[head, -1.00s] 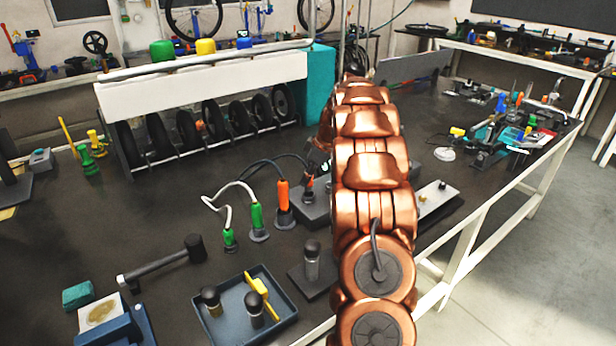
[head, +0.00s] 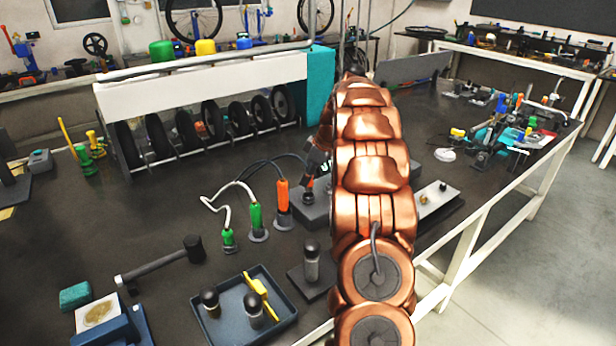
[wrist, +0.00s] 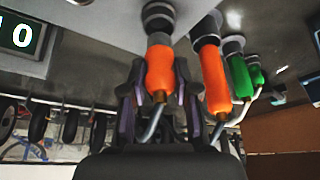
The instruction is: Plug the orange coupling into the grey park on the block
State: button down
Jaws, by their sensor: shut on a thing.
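In the wrist view my gripper (wrist: 160,78) is shut on an orange coupling (wrist: 159,62), with one dark finger on each side. The coupling's end meets the dark grey park (wrist: 158,18) on the grey block (wrist: 105,20), in line with it. I cannot tell how deep it sits. A thin grey cable leaves its other end. In the head view the block (head: 312,212) stands left of my arm, partly hidden by it, with my gripper (head: 311,180) small above it.
A second orange coupling (head: 282,197) stands in a grey holder beside the block. Two green couplings (head: 255,217) with white cable stand left of it. A blue tray (head: 232,322) and a mallet (head: 165,262) lie nearer. Black cables (head: 262,165) arc behind the couplings.

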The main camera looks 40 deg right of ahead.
jog(key=shift+f+b, duration=1.55)
jog(key=shift+f, duration=0.05)
jog(key=c, duration=0.8)
grip_release()
jog(key=v, duration=1.2)
